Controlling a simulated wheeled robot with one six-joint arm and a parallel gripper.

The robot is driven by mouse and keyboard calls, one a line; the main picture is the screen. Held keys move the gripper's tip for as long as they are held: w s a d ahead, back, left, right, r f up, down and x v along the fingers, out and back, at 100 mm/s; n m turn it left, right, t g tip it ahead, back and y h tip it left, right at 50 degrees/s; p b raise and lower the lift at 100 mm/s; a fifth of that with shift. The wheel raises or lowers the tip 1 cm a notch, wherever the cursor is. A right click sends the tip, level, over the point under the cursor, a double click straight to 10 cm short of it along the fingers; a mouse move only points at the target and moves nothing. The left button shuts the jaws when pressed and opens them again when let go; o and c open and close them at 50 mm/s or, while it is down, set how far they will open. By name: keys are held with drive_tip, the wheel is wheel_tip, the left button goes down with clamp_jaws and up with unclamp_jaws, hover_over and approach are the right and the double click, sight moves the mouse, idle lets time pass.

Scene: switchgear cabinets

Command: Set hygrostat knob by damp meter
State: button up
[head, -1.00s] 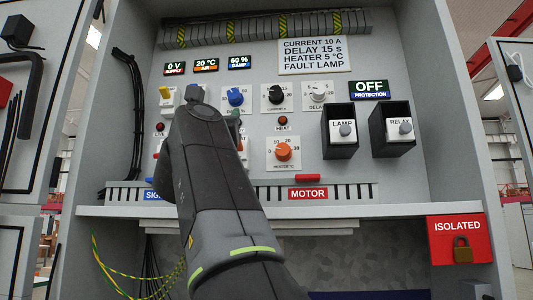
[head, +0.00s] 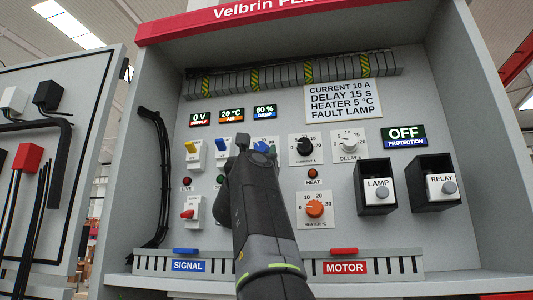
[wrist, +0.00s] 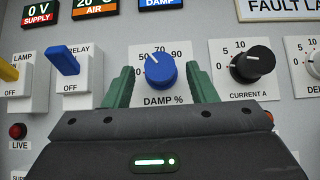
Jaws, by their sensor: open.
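The blue hygrostat knob (wrist: 160,72) sits on a white plate marked DAMP % in the wrist view. Its white pointer line leans up and left, near the 50 mark. In the head view the knob (head: 262,147) is partly hidden by my arm. The damp meter (head: 264,111) reads 60 %; only its DAMP label (wrist: 161,3) shows in the wrist view. My gripper (wrist: 162,82) is open, one green finger on each side of the knob; contact cannot be told. In the head view my gripper (head: 248,148) is in front of the damp plate.
The blue RELAY switch (wrist: 65,60) is close left of the left finger. The black current knob (wrist: 250,65) is close right of the right finger. The orange heater knob (head: 314,209) and a signal terminal strip (head: 156,264) lie lower. LAMP (head: 378,190) and RELAY (head: 441,187) modules stand right.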

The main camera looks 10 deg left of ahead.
drive_tip(key=shift+w+r, duration=0.3)
drive_tip(key=c, duration=1)
drive_tip(key=shift+d+r+n+y+p, duration=0.15)
drive_tip(key=shift+r+n+y+p, duration=0.1)
drive_tip(key=shift+n+y+p, duration=0.65)
drive_tip(key=shift+y+p, duration=0.1)
drive_tip(key=shift+f, duration=0.25)
drive_tip(key=o, duration=1)
